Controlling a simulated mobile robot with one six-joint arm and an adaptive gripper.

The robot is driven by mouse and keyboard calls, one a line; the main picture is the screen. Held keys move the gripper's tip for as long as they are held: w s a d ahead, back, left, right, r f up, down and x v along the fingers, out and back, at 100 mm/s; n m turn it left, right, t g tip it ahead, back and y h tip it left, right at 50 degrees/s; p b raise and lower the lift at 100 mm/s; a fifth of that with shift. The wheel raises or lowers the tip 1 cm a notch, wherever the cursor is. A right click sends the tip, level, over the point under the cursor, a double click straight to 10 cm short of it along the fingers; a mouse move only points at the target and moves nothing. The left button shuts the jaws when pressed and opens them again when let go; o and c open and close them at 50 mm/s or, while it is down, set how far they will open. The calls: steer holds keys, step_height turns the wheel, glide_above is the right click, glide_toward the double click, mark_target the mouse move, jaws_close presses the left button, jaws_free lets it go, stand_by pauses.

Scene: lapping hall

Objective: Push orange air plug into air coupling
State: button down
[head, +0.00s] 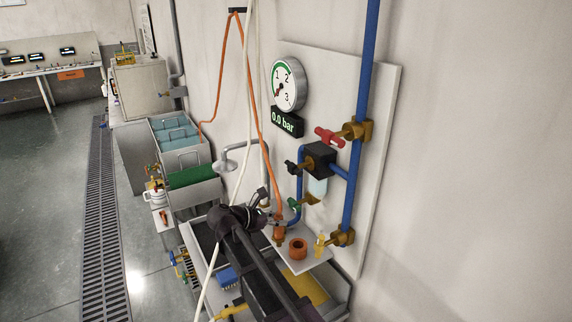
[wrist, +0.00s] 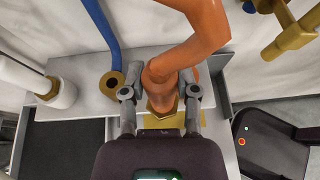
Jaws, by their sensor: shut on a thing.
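The orange air plug (wrist: 165,72) is between the two fingers of my gripper (wrist: 161,94), which is shut on it. Its brass tip (wrist: 161,106) points toward the wrist camera's lower side, and its thick orange hose (wrist: 200,30) runs up from it. In the head view the plug (head: 279,237) shows just past my gripper (head: 270,221). A brass ring-shaped fitting (wrist: 112,83) at the end of the blue hose, apparently the air coupling, lies just left of the plug, close to the left finger. The plug is beside it, not in it. I cannot tell whether the finger touches it.
An orange ring (head: 298,248) stands on the small pale shelf (head: 312,262). The gauge display (head: 287,121) reads 0.0 bar. A white pipe (wrist: 55,92) stands left.

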steer(key=shift+s+a, duration=0.1)
steer(key=shift+a, duration=0.05)
stand_by(0.3)
steer(key=shift+w+r+p, duration=0.4)
steer(key=shift+w+r, duration=0.05)
steer(key=shift+w, duration=0.05)
steer(key=w+r+n+t+y+p, duration=0.2)
steer(key=w+r+n+t+p, duration=0.1)
steer(key=w+r+p, duration=0.6)
step_height(320, 180, up, 3)
steer(key=p, duration=0.3)
steer(key=shift+w+r+p, duration=0.15)
steer(key=shift+r+p, duration=0.05)
steer(key=shift+p, duration=0.1)
steer(key=shift+f, duration=0.1)
steer(key=shift+f+b, duration=2.8)
steer(key=shift+b, duration=0.15)
steer(key=shift+f+b, duration=2.25)
